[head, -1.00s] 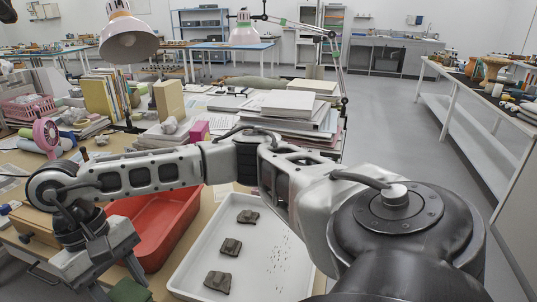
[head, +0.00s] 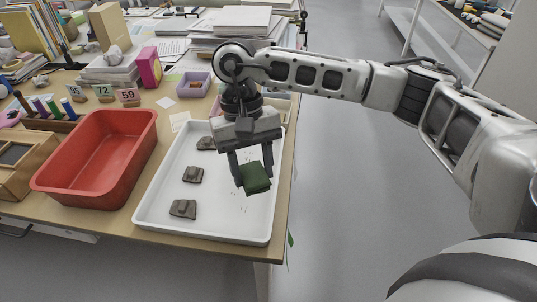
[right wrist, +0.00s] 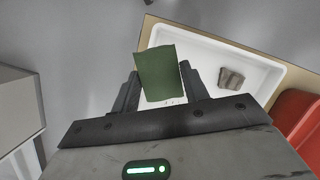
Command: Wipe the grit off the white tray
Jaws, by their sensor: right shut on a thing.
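The white tray (head: 216,225) lies on the table near its right front corner. Three dark brown sherds sit down its left side: a far one (head: 205,143), a middle one (head: 193,174) and a near one (head: 183,208). My right gripper (head: 253,177) is shut on a folded green cloth (head: 256,181) over the tray's right half. I cannot tell whether the cloth touches the tray. A few dark specks of grit (head: 241,208) show just in front of the cloth; some may be hidden. In the right wrist view the cloth (right wrist: 160,72) stands between the fingers. My left gripper is not in view.
An empty red bin (head: 95,165) stands left of the tray. A wooden box (head: 22,170) is farther left. Number cards (head: 103,93), a lilac tray (head: 193,84) and paper stacks (head: 235,22) lie behind. The table ends just right of the tray, with open floor beyond.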

